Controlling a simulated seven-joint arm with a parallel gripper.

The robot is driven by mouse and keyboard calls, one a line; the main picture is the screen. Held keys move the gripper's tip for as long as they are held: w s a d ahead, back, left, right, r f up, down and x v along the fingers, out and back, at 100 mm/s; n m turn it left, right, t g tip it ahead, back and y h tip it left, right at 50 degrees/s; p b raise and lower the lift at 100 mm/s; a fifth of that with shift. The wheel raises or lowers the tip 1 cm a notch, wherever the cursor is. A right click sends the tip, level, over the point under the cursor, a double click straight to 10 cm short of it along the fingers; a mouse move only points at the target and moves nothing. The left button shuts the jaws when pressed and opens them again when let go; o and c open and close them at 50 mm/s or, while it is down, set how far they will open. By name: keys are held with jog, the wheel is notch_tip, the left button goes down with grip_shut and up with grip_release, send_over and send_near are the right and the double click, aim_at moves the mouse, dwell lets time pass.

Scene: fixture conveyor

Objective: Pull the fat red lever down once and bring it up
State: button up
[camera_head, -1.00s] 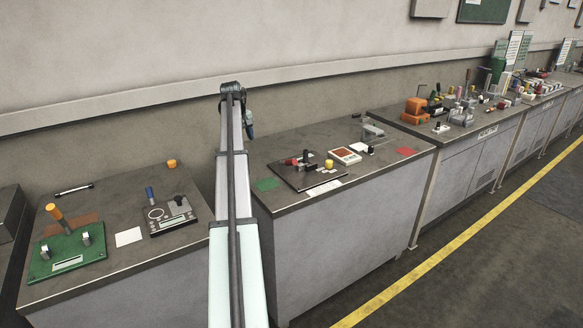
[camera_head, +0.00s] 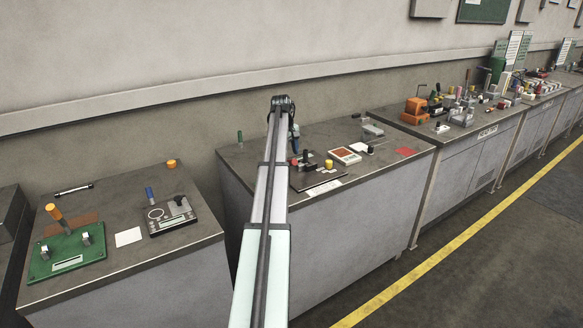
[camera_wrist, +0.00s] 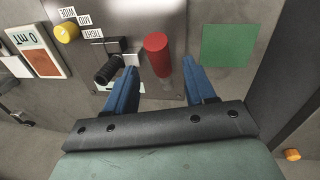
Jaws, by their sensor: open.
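The fat red lever (camera_wrist: 156,52) stands on a grey plate in the wrist view, with its rounded red grip towards me. In the head view only a bit of its red (camera_head: 294,161) shows beside my arm. My gripper (camera_wrist: 160,66) is open, its two blue fingers on either side of the red lever in the wrist view. The lever appears between or just beyond the fingertips; I cannot tell how deep it sits or whether they touch it. In the head view my gripper (camera_head: 294,138) is above the plate's left part, largely hidden by my arm.
A black lever (camera_wrist: 107,70) stands close to my left finger in the wrist view, and a yellow knob (camera_wrist: 67,32) is farther left. A green square (camera_wrist: 229,45) lies flat at right.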

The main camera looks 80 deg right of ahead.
jog(key=f, duration=0.5)
jog(key=d+f, duration=0.1)
jog(key=f, duration=0.1)
jog(key=shift+s+f, duration=0.15)
jog(key=shift+s, duration=0.25)
grip_shut()
